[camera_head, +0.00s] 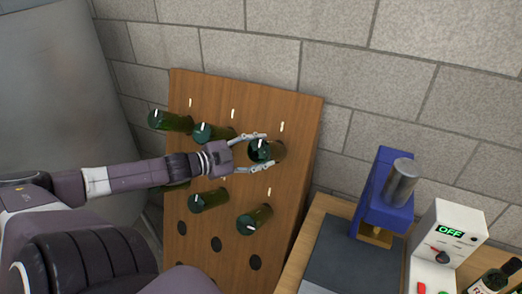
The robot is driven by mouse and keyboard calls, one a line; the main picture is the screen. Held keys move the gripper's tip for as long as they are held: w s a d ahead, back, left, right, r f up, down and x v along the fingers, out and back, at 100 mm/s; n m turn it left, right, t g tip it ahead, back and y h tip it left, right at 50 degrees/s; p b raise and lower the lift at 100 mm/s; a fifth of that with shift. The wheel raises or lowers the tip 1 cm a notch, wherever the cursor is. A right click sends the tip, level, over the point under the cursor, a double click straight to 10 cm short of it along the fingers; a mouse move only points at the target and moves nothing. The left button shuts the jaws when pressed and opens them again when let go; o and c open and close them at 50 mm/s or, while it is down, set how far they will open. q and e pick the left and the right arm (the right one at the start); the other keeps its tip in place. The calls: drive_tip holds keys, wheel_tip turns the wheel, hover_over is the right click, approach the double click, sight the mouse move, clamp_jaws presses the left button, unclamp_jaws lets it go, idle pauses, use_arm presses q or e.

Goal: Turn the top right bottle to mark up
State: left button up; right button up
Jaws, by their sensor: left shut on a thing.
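A brown wooden rack board (292,110) leans by the wall with several green bottles stuck in it, bases facing out. The top right bottle (277,152) sits in its hole, with a white tick (282,127) on the board above it. My left gripper (267,152) is shut on this bottle, one finger above and one below. A pale mark shows on its dark base, but its exact direction is hard to tell. The top left bottle (172,121) and top middle bottle (216,133) each show a white mark on the base. My right gripper is out of view.
Lower bottles (208,201) and (255,219) stick out below my gripper; another is partly hidden behind my arm. Empty dark holes (216,244) lie under them. At right, a bench (302,243) holds a blue press (380,205) and a white control box (446,236) reading OFF.

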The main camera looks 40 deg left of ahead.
use_arm(q)
drive_tip(key=o, duration=1.2)
drive_tip(key=shift+c, duration=0.2)
drive_tip(key=shift+s, duration=0.1)
drive_tip(key=shift+v, duration=0.8)
drive_tip(key=v, duration=1)
drive_tip(key=shift+s+r, duration=0.1)
